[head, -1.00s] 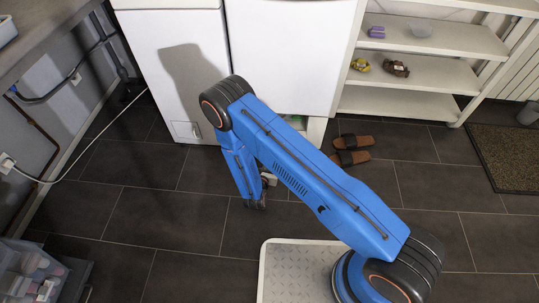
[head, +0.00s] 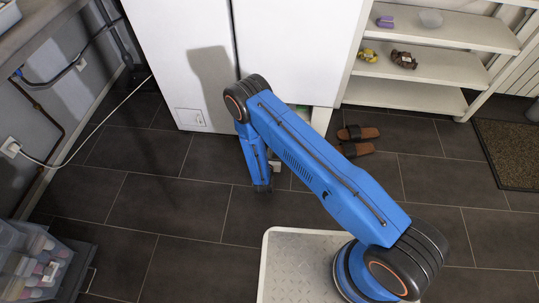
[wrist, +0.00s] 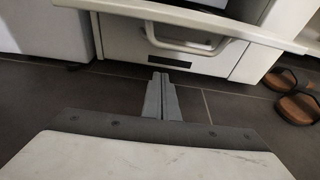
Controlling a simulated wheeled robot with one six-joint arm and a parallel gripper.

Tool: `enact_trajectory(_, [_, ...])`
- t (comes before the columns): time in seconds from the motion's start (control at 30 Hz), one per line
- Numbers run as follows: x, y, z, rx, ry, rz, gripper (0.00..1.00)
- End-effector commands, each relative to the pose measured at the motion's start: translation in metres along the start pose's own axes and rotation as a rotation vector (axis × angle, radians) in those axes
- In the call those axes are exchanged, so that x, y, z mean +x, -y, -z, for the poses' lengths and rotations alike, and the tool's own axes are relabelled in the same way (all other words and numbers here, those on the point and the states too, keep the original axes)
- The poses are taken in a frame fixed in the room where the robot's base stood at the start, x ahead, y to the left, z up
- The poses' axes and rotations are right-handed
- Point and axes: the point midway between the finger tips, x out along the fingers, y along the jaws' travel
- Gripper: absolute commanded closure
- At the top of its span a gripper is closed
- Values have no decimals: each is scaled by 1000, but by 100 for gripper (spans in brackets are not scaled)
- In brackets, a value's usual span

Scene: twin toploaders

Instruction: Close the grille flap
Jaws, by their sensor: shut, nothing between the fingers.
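My gripper (wrist: 160,75) is shut and empty in the wrist view, low over the dark floor. It points at the foot of a white unit with a slotted lower front (wrist: 165,58). A white panel (wrist: 185,14) juts out above that front, with a dark opening behind its edge; I cannot tell for certain that it is the grille flap. A gap shows between the fingertips and the unit. In the head view my gripper (head: 262,188) hangs in front of the right white cabinet (head: 285,50), whose foot is partly hidden by my arm.
A left white cabinet (head: 175,50) has a small closed hatch (head: 190,117). Brown sandals (head: 358,140) lie on the floor right of my arm. White shelves (head: 425,65) and a doormat (head: 510,150) are farther right. A clear bin (head: 35,262) stands left. The floor left of my arm is free.

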Motion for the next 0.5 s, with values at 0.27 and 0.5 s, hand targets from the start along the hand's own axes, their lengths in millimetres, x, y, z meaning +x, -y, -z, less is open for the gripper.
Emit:
enact_trajectory(0.27, [4, -1, -22, 0, 2, -1, 100])
enact_trajectory(0.5, [-1, 0, -36, 0, 1, 0, 100])
